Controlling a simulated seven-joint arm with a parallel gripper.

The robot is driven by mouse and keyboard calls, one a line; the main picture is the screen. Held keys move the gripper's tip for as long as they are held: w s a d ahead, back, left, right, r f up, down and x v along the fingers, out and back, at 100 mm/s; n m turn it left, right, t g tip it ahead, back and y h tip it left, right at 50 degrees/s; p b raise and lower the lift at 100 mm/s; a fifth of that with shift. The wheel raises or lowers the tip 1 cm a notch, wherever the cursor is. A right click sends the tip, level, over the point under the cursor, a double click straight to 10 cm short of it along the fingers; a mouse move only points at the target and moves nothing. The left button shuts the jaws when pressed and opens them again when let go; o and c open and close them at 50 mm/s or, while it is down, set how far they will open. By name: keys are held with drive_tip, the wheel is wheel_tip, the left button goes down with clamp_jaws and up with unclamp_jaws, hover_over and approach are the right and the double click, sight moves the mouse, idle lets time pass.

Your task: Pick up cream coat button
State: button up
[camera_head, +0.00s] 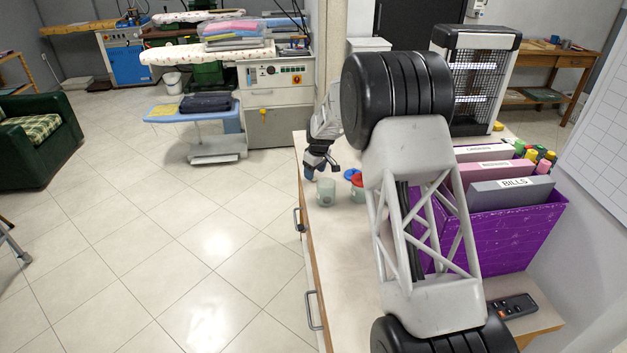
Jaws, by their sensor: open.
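I cannot make out the cream coat button; it may be too small, or hidden behind my arm or gripper. My gripper (321,170) points down over the left edge of the counter (335,245), at its far end. Its jaws are open, and I see nothing clearly held between them. A small pale green translucent cup (326,191) stands on the counter just below and in front of the gripper, apart from it as far as I can tell.
Small blue and red items (357,180) sit right of the cup, partly behind my arm. A purple file box (520,235) with labelled folders stands on the right, with a dark remote (512,306) in front. A heater (474,80) stands behind. The counter's near left is clear.

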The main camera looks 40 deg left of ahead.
drive_tip(key=shift+a+f, duration=0.2)
drive_tip(key=shift+f, duration=1)
drive_tip(key=c, duration=1)
